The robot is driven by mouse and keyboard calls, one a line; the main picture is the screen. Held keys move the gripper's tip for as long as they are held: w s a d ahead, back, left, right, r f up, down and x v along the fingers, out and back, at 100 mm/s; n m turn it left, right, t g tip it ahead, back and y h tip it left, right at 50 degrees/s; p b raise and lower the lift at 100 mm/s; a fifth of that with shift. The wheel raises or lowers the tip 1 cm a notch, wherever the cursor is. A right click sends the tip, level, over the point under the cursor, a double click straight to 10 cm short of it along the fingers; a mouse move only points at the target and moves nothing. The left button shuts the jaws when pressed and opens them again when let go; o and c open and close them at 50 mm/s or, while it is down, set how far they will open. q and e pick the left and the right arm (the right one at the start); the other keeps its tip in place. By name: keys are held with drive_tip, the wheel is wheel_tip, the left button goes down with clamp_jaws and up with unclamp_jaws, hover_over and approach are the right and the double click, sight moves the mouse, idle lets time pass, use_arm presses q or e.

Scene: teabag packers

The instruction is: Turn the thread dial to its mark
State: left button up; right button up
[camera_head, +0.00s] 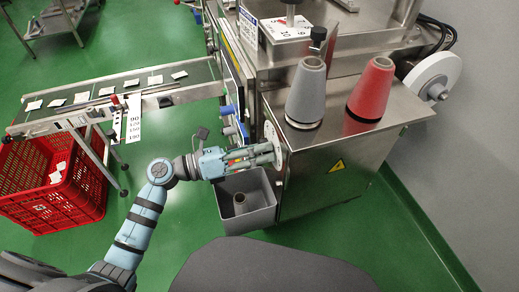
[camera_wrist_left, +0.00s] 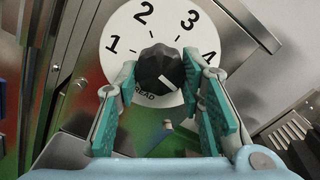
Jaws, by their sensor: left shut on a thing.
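The thread dial is a white disc (camera_head: 271,143) on the side of the steel machine. In the left wrist view its plate (camera_wrist_left: 127,28) shows black numerals 1 to 4 and part of the word THREAD. The black knob (camera_wrist_left: 158,68) sits at its centre, with a short white line pointing to the lower right, away from the numerals. My left gripper (camera_head: 268,155) is at the dial. In the left wrist view its teal fingers (camera_wrist_left: 160,76) are shut on the knob, one on each side. The lower right of the plate is partly hidden by a finger. My right gripper is not in view.
A grey bin (camera_head: 262,218) holding a cone stands below the dial. Grey (camera_head: 306,93) and red (camera_head: 371,90) thread cones stand on the machine top (camera_head: 345,137). A conveyor (camera_head: 190,92) with teabags and a red crate (camera_head: 30,195) are at left.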

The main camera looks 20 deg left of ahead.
use_arm(q)
drive_tip(key=o, duration=1.2)
drive_tip(key=shift+c, duration=0.2)
drive_tip(key=v, duration=1.2)
drive_tip(key=shift+w+a, duration=0.1)
